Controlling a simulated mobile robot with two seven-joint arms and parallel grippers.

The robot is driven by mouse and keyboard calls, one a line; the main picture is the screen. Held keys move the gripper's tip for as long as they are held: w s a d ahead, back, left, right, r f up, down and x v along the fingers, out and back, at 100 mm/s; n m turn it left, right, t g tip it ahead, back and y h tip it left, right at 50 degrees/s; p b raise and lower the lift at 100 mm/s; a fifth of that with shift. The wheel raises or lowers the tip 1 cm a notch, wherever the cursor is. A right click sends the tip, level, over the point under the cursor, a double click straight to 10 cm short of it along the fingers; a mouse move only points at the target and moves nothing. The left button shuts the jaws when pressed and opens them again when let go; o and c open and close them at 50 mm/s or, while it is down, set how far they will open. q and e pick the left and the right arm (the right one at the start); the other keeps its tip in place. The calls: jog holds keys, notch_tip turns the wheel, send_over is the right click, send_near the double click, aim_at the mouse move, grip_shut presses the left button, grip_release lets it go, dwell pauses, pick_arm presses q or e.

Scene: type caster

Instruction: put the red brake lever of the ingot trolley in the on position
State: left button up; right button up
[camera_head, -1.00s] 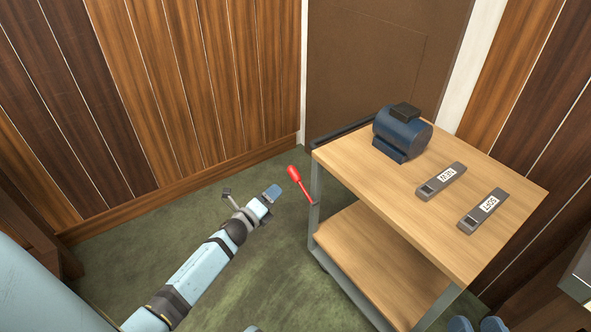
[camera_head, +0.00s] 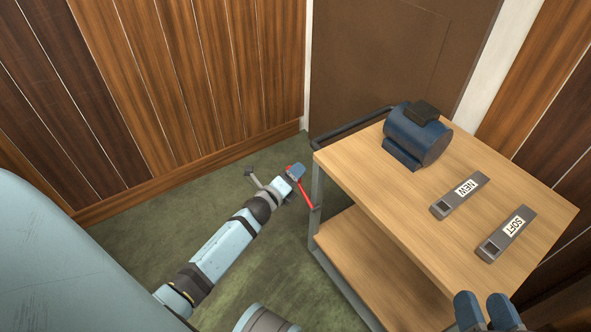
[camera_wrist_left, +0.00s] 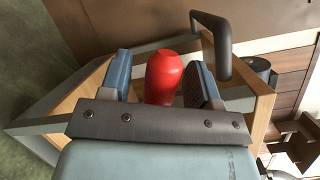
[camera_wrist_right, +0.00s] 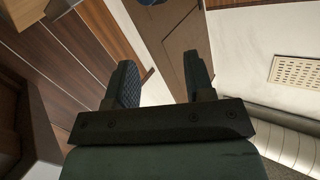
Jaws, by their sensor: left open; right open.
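The red brake lever (camera_head: 305,191) is on the left side of the wooden trolley (camera_head: 360,185), by its corner post. It slants up and to the left from its pivot. My left gripper (camera_head: 294,172) is at the lever's upper end and partly hides it. In the left wrist view the lever's red grip (camera_wrist_left: 162,78) stands between the two open fingers, with gaps on both sides. My right gripper (camera_head: 488,311) is open and empty near the trolley's front right; in the right wrist view its fingers (camera_wrist_right: 160,85) have nothing between them.
On the trolley top are a blue motor-like unit (camera_head: 418,140) and two grey bars labelled NEW (camera_head: 460,195) and SOFT (camera_head: 507,234). A dark handle (camera_head: 350,130) runs along the trolley's far left edge. Green floor lies clear to the left, up to the wood-panelled wall.

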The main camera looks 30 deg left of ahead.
jog(key=shift+s+f, duration=0.1)
jog(key=shift+s, duration=0.15)
pick_arm(q)
jog(key=shift+s, duration=0.1)
grip_shut()
jog(key=shift+a+f+n+p, duration=0.25)
jog(key=shift+f+n+p, duration=0.15)
jog(key=shift+n+p, duration=0.3)
notch_tip(320, 180, down, 10)
jog(key=n+g+h+p, duration=0.2)
jog(key=n+g+p, duration=0.1)
jog(key=n+p, duration=0.3)
jog(key=shift+d+n, duration=0.45)
jog(key=shift+n, duration=0.55)
pick_arm(e)
notch_tip(320, 180, up, 9)
jog(key=d+m+t, duration=0.1)
jog(key=t, duration=0.2)
jog(key=shift+t, duration=0.3)
pick_arm(q)
jog(key=shift+r, duration=0.1)
pick_arm(e)
jog(key=shift+d, duration=0.15)
